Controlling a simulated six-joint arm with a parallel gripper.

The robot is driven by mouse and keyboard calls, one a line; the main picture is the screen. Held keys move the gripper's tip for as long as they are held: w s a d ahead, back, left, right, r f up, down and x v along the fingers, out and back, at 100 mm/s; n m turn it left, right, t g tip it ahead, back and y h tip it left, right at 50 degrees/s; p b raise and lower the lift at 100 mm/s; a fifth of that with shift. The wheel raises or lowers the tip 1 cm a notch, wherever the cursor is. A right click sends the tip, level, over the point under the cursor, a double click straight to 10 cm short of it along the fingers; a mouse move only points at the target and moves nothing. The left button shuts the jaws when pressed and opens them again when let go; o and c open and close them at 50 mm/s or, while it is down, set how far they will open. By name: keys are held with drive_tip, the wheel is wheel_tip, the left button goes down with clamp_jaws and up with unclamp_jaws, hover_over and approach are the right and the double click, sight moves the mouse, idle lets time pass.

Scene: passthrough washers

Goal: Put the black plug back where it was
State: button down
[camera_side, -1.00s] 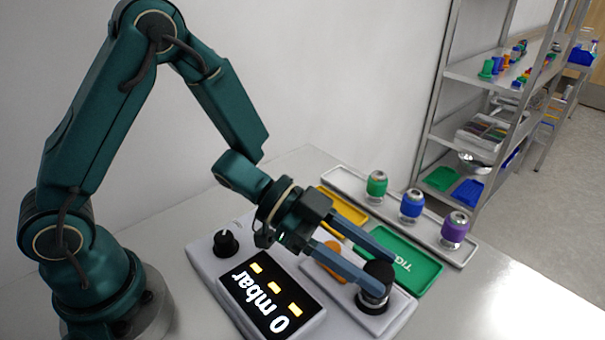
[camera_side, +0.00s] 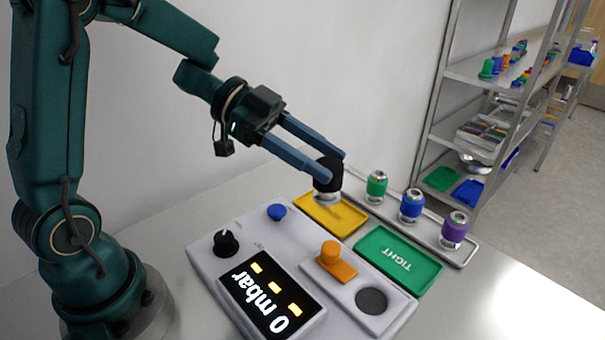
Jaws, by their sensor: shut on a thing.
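The black plug (camera_side: 328,178) has a black top and a silver metal lower part. My gripper (camera_side: 332,167) is shut on it and holds it upright above the yellow tray (camera_side: 335,219). A gap seems to separate the plug from the tray, with a faint shadow on it. On the grey device, a dark round spot (camera_side: 372,301) shows bare on the raised plate at the right end.
The device has an orange clamp (camera_side: 335,262), a blue button (camera_side: 276,212), a black knob (camera_side: 226,243) and a display (camera_side: 270,295) reading "0 mbar". A green "TIGHT" tray (camera_side: 399,259) lies beside it. A long tray holds green (camera_side: 376,186), blue (camera_side: 411,205) and purple (camera_side: 455,228) plugs.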

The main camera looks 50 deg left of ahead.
drive_tip(key=w+a+f+n+t+y, duration=0.1)
drive_tip(key=w+a+n+t+y, duration=0.4)
drive_tip(key=a, duration=0.5)
drive_tip(key=w+a+f+n+t+y, duration=0.2)
drive_tip(key=w+a+n, duration=0.2)
drive_tip(key=w+a, duration=0.5)
drive_tip(key=shift+w+d+f, duration=0.7)
drive_tip(key=shift+d+f, duration=0.55)
drive_tip(key=shift+f, duration=0.5)
drive_tip(key=shift+w+d+f, duration=0.75)
drive_tip(key=shift+d+f, duration=0.5)
drive_tip(key=shift+f, duration=0.5)
drive_tip(key=shift+w+d+f, duration=0.7)
drive_tip(key=shift+d+f, duration=0.55)
drive_tip(key=shift+f, duration=0.5)
drive_tip(key=shift+f, duration=0.2)
drive_tip(key=shift+c, duration=1.5)
unclamp_jaws()
